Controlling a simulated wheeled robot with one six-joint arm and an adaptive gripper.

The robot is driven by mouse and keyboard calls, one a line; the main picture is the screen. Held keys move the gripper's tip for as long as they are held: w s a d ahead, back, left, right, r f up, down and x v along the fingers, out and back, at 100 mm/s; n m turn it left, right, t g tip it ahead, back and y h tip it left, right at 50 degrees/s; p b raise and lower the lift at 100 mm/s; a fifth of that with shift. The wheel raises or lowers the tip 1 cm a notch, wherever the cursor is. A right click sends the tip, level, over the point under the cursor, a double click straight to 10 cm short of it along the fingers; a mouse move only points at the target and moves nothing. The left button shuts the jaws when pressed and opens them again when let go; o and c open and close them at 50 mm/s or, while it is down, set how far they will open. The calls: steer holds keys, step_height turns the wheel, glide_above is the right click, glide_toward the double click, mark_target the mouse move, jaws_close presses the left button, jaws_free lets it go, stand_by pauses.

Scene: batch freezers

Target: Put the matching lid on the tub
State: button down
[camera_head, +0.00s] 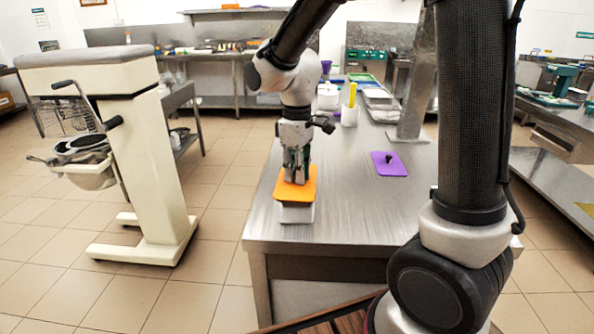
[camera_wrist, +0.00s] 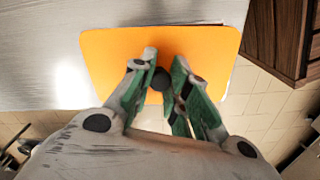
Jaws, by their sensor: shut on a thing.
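An orange square lid (camera_head: 307,185) lies over a white tub (camera_head: 296,213) near the front left of the steel table. In the head view the lid looks on or just above the tub's rim; I cannot tell if it is seated. My gripper (camera_head: 296,178) points down and is shut on the lid's dark knob. The wrist view shows the orange lid (camera_wrist: 200,45) filling the middle, with the knob (camera_wrist: 161,80) between the fingertips (camera_wrist: 161,72). Most of the tub is hidden under the lid there. A purple lid (camera_head: 389,164) with a dark knob lies flat to the right.
The steel table (camera_head: 345,215) is clear around the tub and the purple lid. A white container with a yellow item (camera_head: 350,108) and stacked trays (camera_head: 380,105) stand at the back. A cream mixer stand (camera_head: 140,150) is on the floor to the left.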

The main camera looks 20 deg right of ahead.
steer(key=c, duration=1.3)
jaws_free()
steer(key=shift+o, duration=0.2)
steer(key=o, duration=0.4)
steer(key=shift+o, duration=0.2)
steer(key=shift+r, duration=3.5)
